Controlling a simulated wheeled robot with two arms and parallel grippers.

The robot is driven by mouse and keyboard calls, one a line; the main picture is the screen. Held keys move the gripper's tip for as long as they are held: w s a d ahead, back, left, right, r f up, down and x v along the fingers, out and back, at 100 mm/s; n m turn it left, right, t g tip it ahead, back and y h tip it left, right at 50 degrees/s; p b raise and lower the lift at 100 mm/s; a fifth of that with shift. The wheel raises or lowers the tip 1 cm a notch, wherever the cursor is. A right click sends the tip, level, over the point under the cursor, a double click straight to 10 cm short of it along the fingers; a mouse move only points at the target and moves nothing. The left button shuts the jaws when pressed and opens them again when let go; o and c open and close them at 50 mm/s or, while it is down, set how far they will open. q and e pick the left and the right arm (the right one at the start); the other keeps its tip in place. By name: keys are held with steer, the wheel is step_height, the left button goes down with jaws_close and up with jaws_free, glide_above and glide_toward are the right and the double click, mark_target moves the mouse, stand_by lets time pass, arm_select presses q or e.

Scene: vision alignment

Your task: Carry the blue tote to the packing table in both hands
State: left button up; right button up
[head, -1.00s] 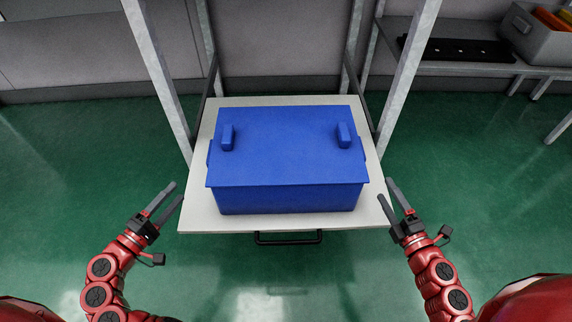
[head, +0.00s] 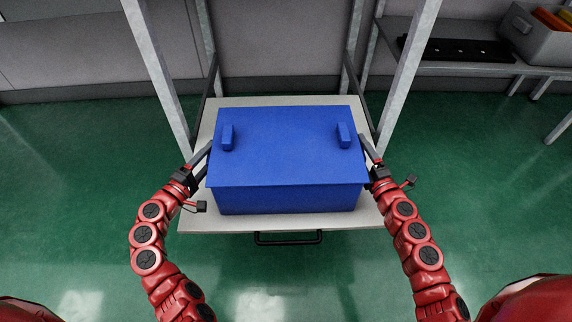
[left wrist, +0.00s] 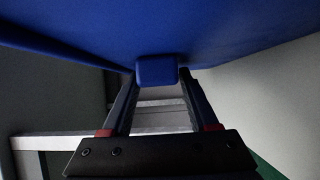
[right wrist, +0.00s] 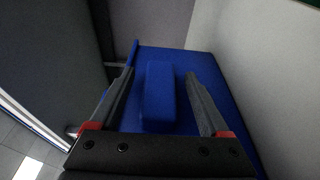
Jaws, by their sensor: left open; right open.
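The blue tote (head: 285,165) sits lidded on a pale shelf board, with a small blue block on each side of its top. My left gripper (head: 203,157) is open at the tote's left side. In the left wrist view, a blue handle (left wrist: 156,70) shows near the tips, between the two fingers. My right gripper (head: 370,150) is open at the tote's right side. In the right wrist view, a blue handle (right wrist: 158,95) stands between its open fingers. In the head view the tote's edge partly hides the fingertips. The packing table cannot be identified.
The pale board (head: 235,222) has a black front handle (head: 288,239). Grey metal posts rise at left (head: 158,75) and right (head: 408,75), close beyond the arms. A grey bench (head: 470,68) with a grey bin (head: 540,38) is at the right. Green floor is clear on both sides.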

arm_select(q)
steer(key=shift+w, duration=0.1)
arm_select(e)
steer(key=shift+w, duration=0.1)
arm_select(q)
steer(key=c, duration=0.8)
arm_select(e)
steer(key=c, duration=0.8)
arm_select(q)
jaws_close()
arm_select(e)
steer(key=shift+c, duration=1.2)
jaws_close()
